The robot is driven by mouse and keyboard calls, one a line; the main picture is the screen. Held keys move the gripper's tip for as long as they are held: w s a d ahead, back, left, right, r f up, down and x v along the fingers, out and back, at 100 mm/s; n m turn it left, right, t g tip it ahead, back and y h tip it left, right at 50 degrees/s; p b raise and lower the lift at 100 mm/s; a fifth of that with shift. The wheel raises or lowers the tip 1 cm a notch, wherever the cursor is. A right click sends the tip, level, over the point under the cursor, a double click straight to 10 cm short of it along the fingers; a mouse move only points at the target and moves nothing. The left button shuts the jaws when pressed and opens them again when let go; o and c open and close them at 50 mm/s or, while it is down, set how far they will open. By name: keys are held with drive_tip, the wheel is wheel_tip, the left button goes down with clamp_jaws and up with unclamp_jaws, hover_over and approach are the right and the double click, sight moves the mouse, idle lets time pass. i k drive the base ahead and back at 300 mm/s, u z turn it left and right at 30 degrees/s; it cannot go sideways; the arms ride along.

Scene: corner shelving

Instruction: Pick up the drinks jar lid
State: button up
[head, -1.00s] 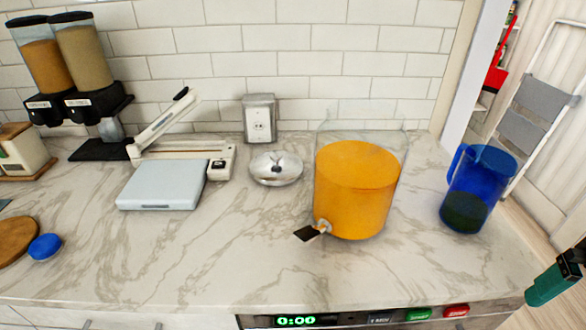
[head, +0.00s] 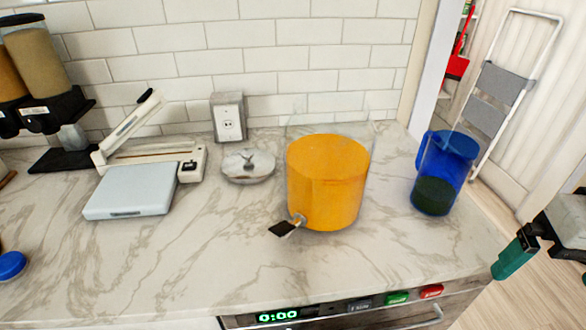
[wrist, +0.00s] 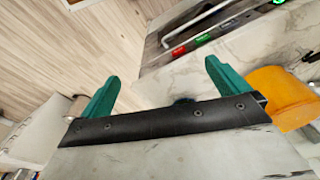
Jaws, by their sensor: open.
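The drinks jar lid (head: 240,172) is a round, shiny metal disc with a small dark knob. It lies on the counter behind and left of the drinks jar (head: 326,185), a clear jar holding orange drink, with a dark-handled tap at its front. The jar's top looks uncovered. My gripper (head: 508,262) is at the right edge of the head view, off the counter's right end and far from the lid. In the wrist view my gripper (wrist: 163,85) has its two green fingers wide apart with nothing between them. The lid is not seen there; part of the jar (wrist: 282,98) is.
A blue pitcher (head: 445,175) stands right of the jar. The front counter is clear. A stepladder (head: 500,85) stands at the right.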

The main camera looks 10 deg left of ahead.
sight(247, 166)
drive_tip(key=z, duration=1.05)
drive_tip(key=k, duration=0.9)
drive_tip(key=u, duration=1.7)
drive_tip(key=i, duration=1)
drive_tip(key=z, duration=0.05)
